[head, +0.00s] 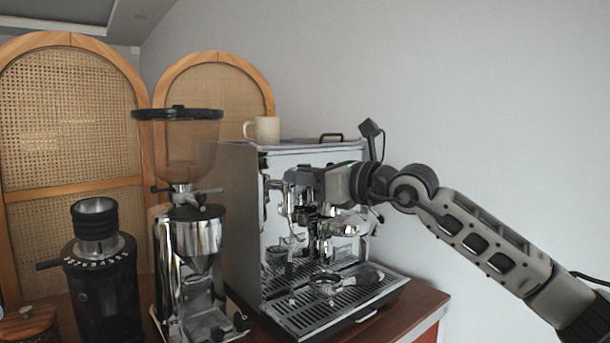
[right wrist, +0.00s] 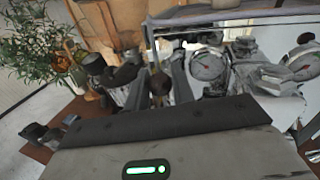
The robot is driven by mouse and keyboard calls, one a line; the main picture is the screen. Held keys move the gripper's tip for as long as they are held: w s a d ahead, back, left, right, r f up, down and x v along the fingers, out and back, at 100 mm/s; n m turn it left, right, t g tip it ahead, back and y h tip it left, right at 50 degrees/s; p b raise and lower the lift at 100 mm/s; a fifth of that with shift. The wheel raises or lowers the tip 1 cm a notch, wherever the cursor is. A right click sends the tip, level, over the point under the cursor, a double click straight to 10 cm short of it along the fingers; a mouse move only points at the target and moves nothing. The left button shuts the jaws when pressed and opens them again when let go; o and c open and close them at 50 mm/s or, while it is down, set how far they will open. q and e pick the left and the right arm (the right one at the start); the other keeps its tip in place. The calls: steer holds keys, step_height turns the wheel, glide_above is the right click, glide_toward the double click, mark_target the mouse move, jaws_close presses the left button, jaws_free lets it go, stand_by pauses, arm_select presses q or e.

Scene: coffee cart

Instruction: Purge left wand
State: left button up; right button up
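The chrome espresso machine (head: 238,215) stands on the wooden cart. My right gripper (head: 287,184) reaches in from the right, level with the upper left of its front panel. The right wrist view shows its two fingers (right wrist: 158,90) apart, with a dark round knob (right wrist: 159,83) between them. I cannot tell whether either finger touches the knob. A thin metal part, possibly the left wand (head: 266,212), hangs at the machine's left front edge; its tip is not clear. My left gripper is not in view.
A portafilter (head: 328,281) lies on the drip tray (head: 298,318). A mug (head: 266,131) stands on top of the machine. A tall grinder (head: 193,245) and a black grinder (head: 100,285) stand to the left.

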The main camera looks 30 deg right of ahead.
steer(key=shift+c, duration=0.8)
steer(key=f+b, duration=0.1)
steer(key=b, duration=0.1)
steer(key=shift+b, duration=0.3)
steer(key=b, duration=0.2)
steer(key=t+b, duration=0.1)
steer(key=shift+s+f+n+y+b, duration=0.2)
steer(key=shift+f+n+y+b, duration=0.1)
steer(key=shift+f+b, duration=0.1)
steer(key=shift+f+t+b, duration=0.15)
steer(key=shift+t+b, duration=0.35)
steer(key=shift+b, duration=0.35)
arm_select(q)
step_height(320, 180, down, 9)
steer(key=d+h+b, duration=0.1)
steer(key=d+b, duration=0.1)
steer(key=b, duration=0.5)
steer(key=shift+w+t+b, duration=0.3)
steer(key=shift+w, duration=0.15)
arm_select(e)
steer(key=shift+s+f+n+t+y, duration=0.15)
steer(key=shift+n+t+y, duration=0.4)
steer(key=shift+t, duration=0.3)
steer(key=shift+s+f+n+t+y, duration=0.1)
steer(key=shift+n+t+y, duration=0.4)
steer(key=shift+t, duration=0.35)
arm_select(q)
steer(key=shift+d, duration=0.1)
